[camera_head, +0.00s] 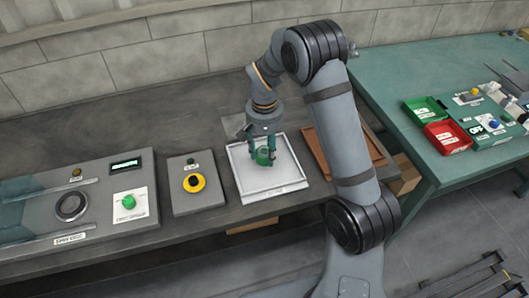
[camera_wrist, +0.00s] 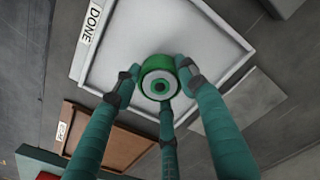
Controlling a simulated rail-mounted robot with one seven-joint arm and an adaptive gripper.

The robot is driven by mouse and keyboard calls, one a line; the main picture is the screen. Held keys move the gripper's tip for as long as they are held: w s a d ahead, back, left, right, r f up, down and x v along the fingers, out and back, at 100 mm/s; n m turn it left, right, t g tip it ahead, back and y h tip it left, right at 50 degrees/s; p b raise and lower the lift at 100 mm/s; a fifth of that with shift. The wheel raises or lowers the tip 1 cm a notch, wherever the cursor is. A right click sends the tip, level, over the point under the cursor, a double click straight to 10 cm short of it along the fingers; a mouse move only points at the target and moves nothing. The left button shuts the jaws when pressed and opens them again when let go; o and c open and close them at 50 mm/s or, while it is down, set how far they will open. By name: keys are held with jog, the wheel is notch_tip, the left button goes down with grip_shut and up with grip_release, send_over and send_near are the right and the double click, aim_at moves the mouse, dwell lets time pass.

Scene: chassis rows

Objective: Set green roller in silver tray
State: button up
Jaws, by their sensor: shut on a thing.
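The green roller (camera_wrist: 157,78) is held between the fingers of my gripper (camera_wrist: 160,88), its round end with a pale ring facing the wrist camera. My gripper (camera_head: 263,156) is shut on the green roller (camera_head: 263,157) in the head view, over the middle of the silver tray. The silver tray (camera_head: 243,182) is a shallow, pale square tray with a raised rim. It also shows behind the roller in the wrist view (camera_wrist: 103,77), with a label reading DONE on its edge. I cannot tell whether the roller touches the tray floor.
A brown tray (camera_head: 314,152) lies right of the silver tray, partly behind my arm. The right table holds green (camera_head: 425,108) and red (camera_head: 447,137) bins.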

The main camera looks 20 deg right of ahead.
aim_at(264, 151)
jog(key=shift+f, duration=0.55)
jog(key=shift+f, duration=0.1)
jog(key=shift+f, duration=0.15)
jog(key=o, duration=1.4)
jog(key=shift+c, duration=0.2)
notch_tip(264, 151, up, 12)
jog(key=shift+r, duration=0.25)
